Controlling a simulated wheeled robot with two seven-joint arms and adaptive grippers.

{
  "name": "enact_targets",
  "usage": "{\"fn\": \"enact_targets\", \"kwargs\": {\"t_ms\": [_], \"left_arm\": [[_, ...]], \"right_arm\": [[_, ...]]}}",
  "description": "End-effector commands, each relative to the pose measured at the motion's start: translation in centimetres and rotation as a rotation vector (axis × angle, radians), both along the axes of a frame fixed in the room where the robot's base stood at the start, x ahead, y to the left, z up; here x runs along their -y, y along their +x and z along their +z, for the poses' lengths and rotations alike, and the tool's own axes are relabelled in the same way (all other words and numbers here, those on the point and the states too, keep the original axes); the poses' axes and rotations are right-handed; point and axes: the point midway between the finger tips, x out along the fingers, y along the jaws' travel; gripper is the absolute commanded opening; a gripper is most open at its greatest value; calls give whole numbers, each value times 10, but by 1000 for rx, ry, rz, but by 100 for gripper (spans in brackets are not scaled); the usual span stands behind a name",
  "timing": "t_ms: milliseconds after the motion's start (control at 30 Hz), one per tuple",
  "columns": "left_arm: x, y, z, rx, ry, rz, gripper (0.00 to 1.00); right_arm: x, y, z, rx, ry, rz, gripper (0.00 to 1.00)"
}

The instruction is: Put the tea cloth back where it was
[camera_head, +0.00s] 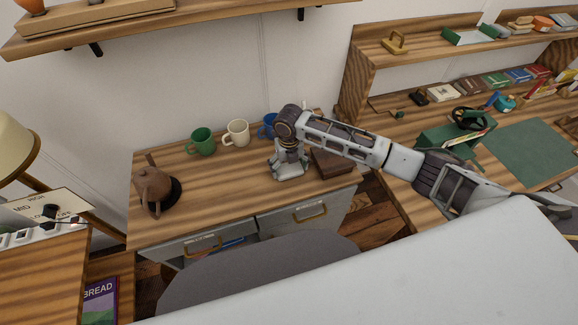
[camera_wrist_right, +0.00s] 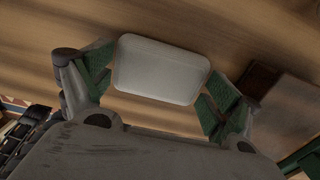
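In the right wrist view a pale, flat item with rounded corners (camera_wrist_right: 160,69) lies on the wood between my fingers; it may be the folded tea cloth, but I cannot be sure. My right gripper (camera_wrist_right: 158,92) has its green-padded fingers spread wide, one on each side of this item. In the head view my right gripper (camera_head: 290,172) points down at the wooden counter, between the blue mug and the brown box, and hides what is under it. No other cloth is clear to me. My left gripper is not in view.
A green mug (camera_head: 202,142), a cream mug (camera_head: 237,133) and a blue mug (camera_head: 267,127) stand along the counter's back. A brown teapot (camera_head: 152,188) is at left, a brown box (camera_head: 331,162) right of my gripper. A drawer (camera_head: 205,246) below stands partly open. The counter's middle is clear.

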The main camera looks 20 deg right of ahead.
Motion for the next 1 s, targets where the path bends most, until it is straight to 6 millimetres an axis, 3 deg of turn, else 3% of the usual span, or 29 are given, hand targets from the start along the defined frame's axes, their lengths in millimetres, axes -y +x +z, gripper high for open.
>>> {"fn": "enact_targets", "kwargs": {"t_ms": [300,567,767,1000], "left_arm": [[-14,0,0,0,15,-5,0],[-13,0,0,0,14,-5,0],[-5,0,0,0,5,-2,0],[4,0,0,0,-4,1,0]], "right_arm": [[0,0,0,0,0,0,100],[0,0,4,1,0,0,100],[0,1,20,2,1,1,100],[0,1,53,3,1,0,100]]}}
